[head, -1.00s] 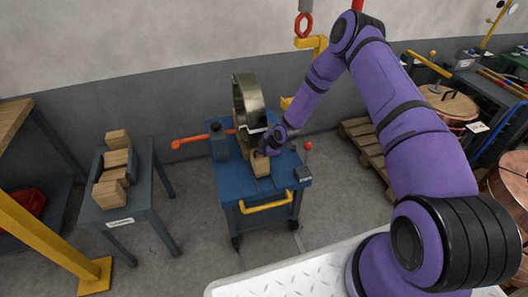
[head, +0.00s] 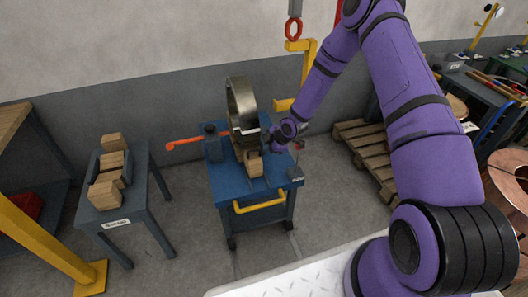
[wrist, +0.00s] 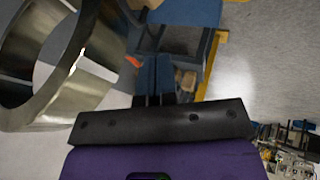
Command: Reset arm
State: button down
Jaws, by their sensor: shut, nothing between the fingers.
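My purple arm reaches in from the right in the head view. My gripper (head: 274,147) is just right of the steel ring (head: 241,104), above the right side of the blue cart (head: 228,187). In the wrist view the two dark fingers of my gripper (wrist: 156,72) lie together, shut with nothing between them. The ring (wrist: 88,75) fills the left of that view, apart from the fingers. A wooden block (head: 254,165) sits on the cart in front of the ring, below and left of my gripper. The fingertips are too small to make out in the head view.
A grey side table (head: 141,198) holds several wooden blocks at the left. An orange-red bar (head: 182,143) sticks out left of the cart. A red hook (head: 293,30) hangs above. Pallets (head: 362,146) and copper coils (head: 508,185) stand right. Floor between table and cart is clear.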

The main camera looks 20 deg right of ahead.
jog(key=s+d+r+m+h, duration=0.2)
jog(key=s+r, duration=0.1)
jog(key=r, duration=0.9)
jog(key=s+d+r+m+h, duration=0.1)
jog(key=s+d+r+m, duration=0.2)
jog(key=r, duration=0.9)
jog(key=s+d+r+m+h, duration=0.15)
jog(key=s+r, duration=0.25)
jog(key=r, duration=0.8)
jog(key=s+r+m+h, duration=0.1)
jog(key=s+r+m, duration=0.5)
jog(key=s+r, duration=0.65)
jog(key=s+a+r+m, duration=0.1)
jog(key=s+m, duration=0.1)
jog(key=s, duration=0.7)
jog(key=s+a+r+m+y, duration=0.1)
jog(key=s+m, duration=0.1)
jog(key=s, duration=0.7)
jog(key=shift+s+r, duration=0.3)
jog(key=shift+m, duration=0.25)
